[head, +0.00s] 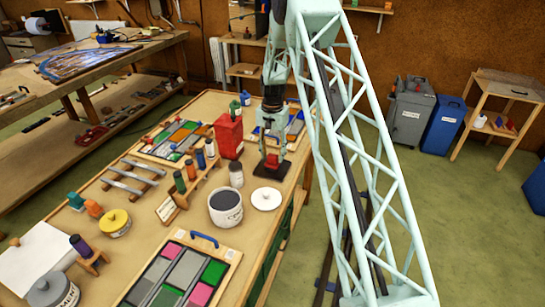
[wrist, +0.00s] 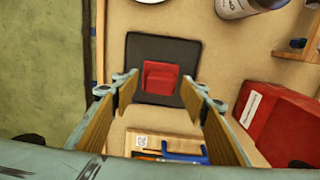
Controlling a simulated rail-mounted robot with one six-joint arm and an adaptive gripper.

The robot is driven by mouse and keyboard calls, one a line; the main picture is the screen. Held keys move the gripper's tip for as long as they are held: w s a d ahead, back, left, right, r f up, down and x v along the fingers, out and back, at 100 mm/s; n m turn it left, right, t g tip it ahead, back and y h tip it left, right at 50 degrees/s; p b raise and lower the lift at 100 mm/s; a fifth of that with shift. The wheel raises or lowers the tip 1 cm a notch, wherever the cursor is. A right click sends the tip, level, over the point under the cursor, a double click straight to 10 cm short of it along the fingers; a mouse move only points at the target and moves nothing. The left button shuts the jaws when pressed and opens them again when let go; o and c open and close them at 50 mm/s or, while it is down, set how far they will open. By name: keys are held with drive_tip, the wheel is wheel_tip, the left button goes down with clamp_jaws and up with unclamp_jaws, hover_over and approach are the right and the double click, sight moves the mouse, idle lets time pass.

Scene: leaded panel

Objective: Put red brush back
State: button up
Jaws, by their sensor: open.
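A red block-shaped piece (head: 272,161), which I take for the red brush, is on a dark square pad (head: 262,172) on the workbench. In the wrist view the red piece (wrist: 160,77) sits near the middle of the black pad (wrist: 143,50). Bristles cannot be made out. My gripper (wrist: 160,98) is open and empty, its two fingers apart, with the red piece showing between and beyond the tips. In the head view my gripper (head: 272,138) hangs over the pad; its fingertips are hard to make out.
A red labelled box (head: 228,136) stands close left of my gripper. A wooden rack (head: 178,199) holds several coloured-top pieces. A framed colour panel (head: 230,258) lies in front.

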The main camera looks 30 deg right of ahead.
wheel_tip(320, 180, up, 11)
idle(0.7)
idle(0.5)
